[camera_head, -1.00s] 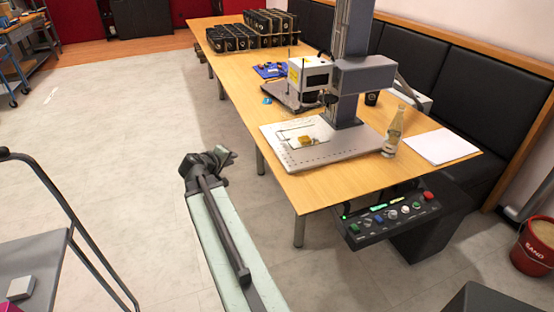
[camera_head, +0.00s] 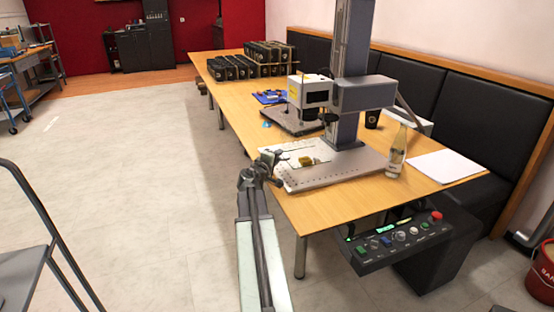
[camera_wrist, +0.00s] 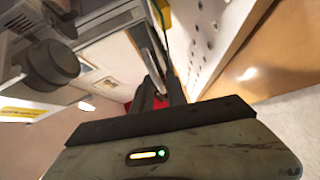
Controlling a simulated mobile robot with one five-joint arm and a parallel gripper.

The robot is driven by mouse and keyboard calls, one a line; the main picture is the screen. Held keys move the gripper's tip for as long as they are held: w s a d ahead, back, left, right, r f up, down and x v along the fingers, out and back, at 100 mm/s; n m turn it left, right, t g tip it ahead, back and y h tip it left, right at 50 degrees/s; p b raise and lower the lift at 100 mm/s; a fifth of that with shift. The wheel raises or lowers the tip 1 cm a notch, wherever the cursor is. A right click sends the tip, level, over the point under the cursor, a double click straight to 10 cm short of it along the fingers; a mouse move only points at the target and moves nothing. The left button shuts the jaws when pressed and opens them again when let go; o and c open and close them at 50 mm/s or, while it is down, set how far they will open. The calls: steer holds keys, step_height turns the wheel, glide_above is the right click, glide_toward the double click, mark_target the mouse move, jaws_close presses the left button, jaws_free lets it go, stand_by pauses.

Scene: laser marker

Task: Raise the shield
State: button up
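The laser marker stands on the long table, with its white-and-grey laser head (camera_head: 316,92) on a tall column (camera_head: 350,60) above a pale base plate (camera_head: 335,172). A small yellow block (camera_head: 306,161) sits on a light sheet on that plate. I cannot clearly make out which part is the shield; a dark grey flat panel (camera_head: 305,120) shows behind and below the head. My gripper (camera_head: 268,166) is at the near left edge of the base plate, with no visible hold on anything. In the wrist view its dark fingers (camera_wrist: 163,92) point forward; their gap is unclear.
A control box (camera_head: 400,240) with buttons hangs at the table's front. A bottle (camera_head: 397,150), white paper (camera_head: 446,166) and dark cup (camera_head: 372,118) stand right of the machine. Black boxes (camera_head: 250,62) fill the far end.

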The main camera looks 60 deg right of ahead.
steer(key=shift+d, duration=0.15)
steer(key=shift+c, duration=0.4)
jaws_close()
stand_by(1.0)
